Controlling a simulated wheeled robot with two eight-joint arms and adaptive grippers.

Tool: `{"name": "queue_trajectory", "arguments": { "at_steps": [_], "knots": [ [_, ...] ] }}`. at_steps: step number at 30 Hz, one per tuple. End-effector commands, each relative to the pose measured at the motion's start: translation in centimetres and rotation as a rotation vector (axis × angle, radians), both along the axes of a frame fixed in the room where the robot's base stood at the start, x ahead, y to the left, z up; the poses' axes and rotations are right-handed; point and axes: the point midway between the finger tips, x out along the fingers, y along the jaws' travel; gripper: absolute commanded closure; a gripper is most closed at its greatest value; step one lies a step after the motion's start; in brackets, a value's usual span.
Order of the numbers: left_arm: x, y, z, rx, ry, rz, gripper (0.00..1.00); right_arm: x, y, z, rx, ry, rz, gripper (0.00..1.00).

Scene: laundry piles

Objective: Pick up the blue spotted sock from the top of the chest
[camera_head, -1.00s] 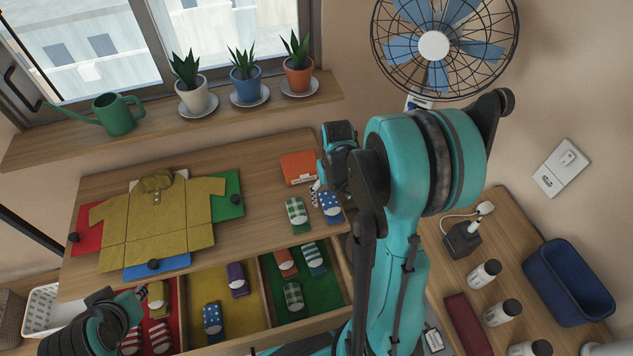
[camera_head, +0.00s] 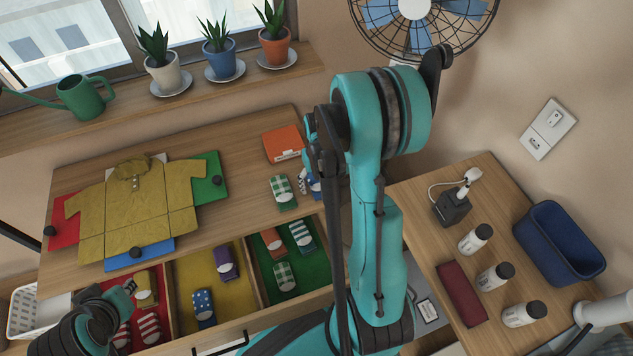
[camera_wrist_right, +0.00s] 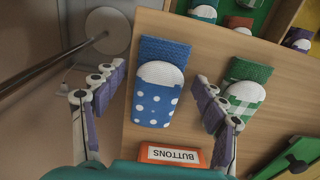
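The blue spotted sock (camera_head: 314,187) lies on the chest top near its right edge, partly hidden by my right arm in the head view. In the right wrist view the sock (camera_wrist_right: 152,104), blue with white dots and a white heel patch, lies between the fingers. My right gripper (camera_wrist_right: 160,80) is open and empty over it, with a finger on each side. A green checked sock (camera_head: 283,190) lies just left of it on the chest top (camera_head: 240,190). My left gripper (camera_head: 122,296) is at the lower left near the open drawer; its fingers are unclear.
An orange buttons box (camera_head: 283,144) stands behind the socks. A yellow shirt (camera_head: 135,205) lies on a coloured folding board at left. The open drawer (camera_head: 240,325) holds several socks in red, yellow and green compartments. A side table (camera_head: 410,193) with bottles stands right.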

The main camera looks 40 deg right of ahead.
Motion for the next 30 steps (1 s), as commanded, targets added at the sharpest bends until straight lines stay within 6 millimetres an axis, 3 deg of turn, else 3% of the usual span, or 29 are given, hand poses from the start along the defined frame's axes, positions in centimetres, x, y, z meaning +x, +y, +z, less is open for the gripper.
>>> {"name": "queue_trajectory", "arguments": {
  "at_steps": [1, 3, 4, 17, 25, 30],
  "knots": [
    [0.0, 0.0, 0.0, 0.000, 0.000, 0.000, 0.81, 0.0, 0.0, 0.0, 0.000, 0.000, 0.000, 0.47],
    [0.0, 0.0, 0.0, 0.000, 0.000, 0.000, 0.81, 0.0, 0.0, 0.0, 0.000, 0.000, 0.000, 0.65],
    [0.0, 0.0, 0.0, 0.000, 0.000, 0.000, 0.81, 0.0, 0.0, 0.0, 0.000, 0.000, 0.000, 0.68],
    [0.0, 0.0, 0.3, 0.000, 0.000, 0.000, 0.81, 0.0, 0.0, 0.5, 0.000, 0.000, 0.000, 0.68],
    [0.0, 0.0, 2.5, 0.000, 0.000, 0.000, 0.81, 0.0, 0.0, 4.5, 0.000, 0.000, 0.000, 0.68],
    [0.0, 0.0, 3.8, 0.000, 0.000, 0.000, 0.81, -3.9, -0.5, 6.8, 0.000, 0.000, -0.005, 0.68]
  ]
}}
